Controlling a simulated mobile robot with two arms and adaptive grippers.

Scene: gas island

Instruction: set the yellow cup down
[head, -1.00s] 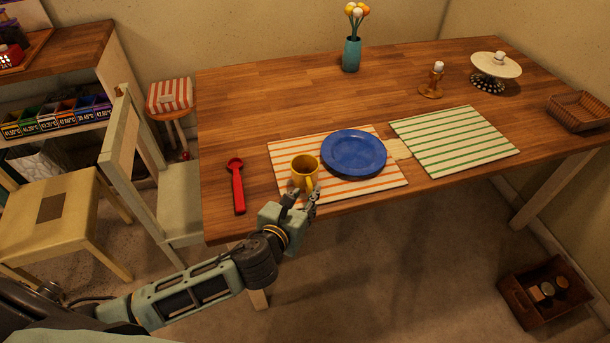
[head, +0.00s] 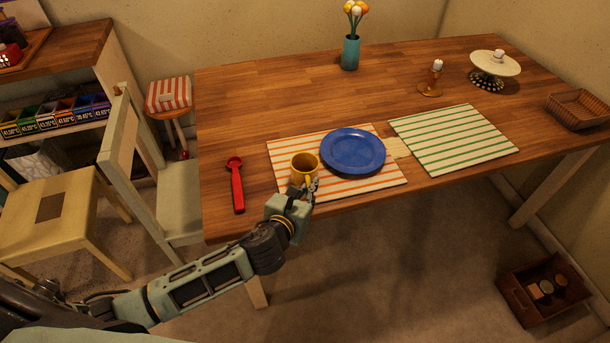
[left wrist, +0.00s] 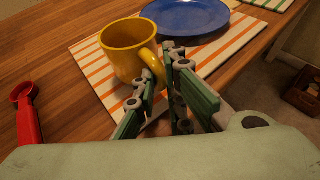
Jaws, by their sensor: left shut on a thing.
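The yellow cup (head: 304,168) is upright at the left part of the orange-striped placemat (head: 380,185), left of the blue plate (head: 353,151). In the left wrist view the yellow cup (left wrist: 128,46) has its handle toward my gripper. My left gripper (head: 311,186) is at the table's front edge, shut on the cup's handle; its fingers (left wrist: 163,66) close around the handle in the left wrist view. Whether the cup's base touches the placemat is hard to tell. My right gripper is not in view.
A red spoon-like utensil (head: 236,185) lies left of the placemat. A green-striped placemat (head: 453,140) lies to the right. A teal vase (head: 350,53), a candle holder (head: 433,79), a cake stand (head: 495,67) and a basket (head: 580,109) stand farther off. The table's middle back is clear.

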